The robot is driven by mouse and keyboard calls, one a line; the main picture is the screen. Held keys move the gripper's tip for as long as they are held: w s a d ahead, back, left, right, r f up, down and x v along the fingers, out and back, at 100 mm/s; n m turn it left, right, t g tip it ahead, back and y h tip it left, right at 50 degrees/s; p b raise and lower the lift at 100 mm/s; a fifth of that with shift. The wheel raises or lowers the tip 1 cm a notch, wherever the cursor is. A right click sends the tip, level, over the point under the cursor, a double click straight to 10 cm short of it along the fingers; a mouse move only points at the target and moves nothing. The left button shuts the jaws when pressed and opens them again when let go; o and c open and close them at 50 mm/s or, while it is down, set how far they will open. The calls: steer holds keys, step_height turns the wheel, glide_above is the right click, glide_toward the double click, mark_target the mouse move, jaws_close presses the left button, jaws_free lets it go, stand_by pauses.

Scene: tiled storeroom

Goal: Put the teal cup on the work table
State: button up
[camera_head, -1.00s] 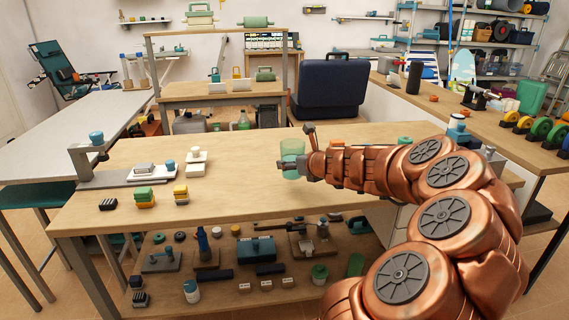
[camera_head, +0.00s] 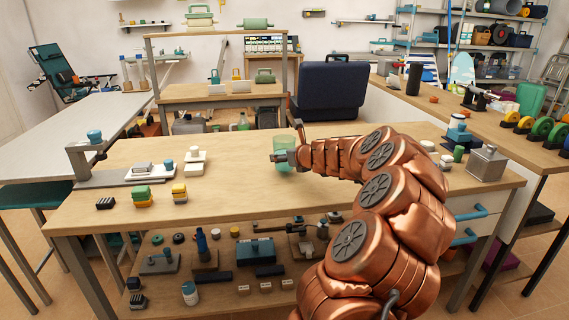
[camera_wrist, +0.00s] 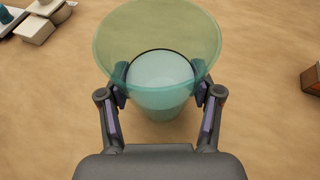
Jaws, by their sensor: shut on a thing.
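The teal cup (camera_head: 284,143) is see-through and stands upright at the middle of the wooden work table (camera_head: 235,190). In the wrist view the cup (camera_wrist: 155,40) is seen from above at a slant, with its wide rim toward the top. My gripper (camera_wrist: 160,88) is shut on the cup's sides, one finger on each side; it also shows in the head view (camera_head: 285,157). The cup is at or very near the table surface; I cannot tell whether its base touches.
The table's front middle is clear.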

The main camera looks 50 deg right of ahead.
steer(key=shift+f, duration=0.8)
steer(key=shift+f, duration=0.1)
steer(key=o, duration=1.4)
steer(key=shift+s+r, duration=0.3)
steer(key=p+v, duration=0.2)
steer(key=v, duration=0.7)
steer(key=shift+s+r, duration=0.2)
steer(key=shift+s, duration=0.05)
steer(key=shift+v, duration=0.85)
steer(key=shift+a, duration=0.15)
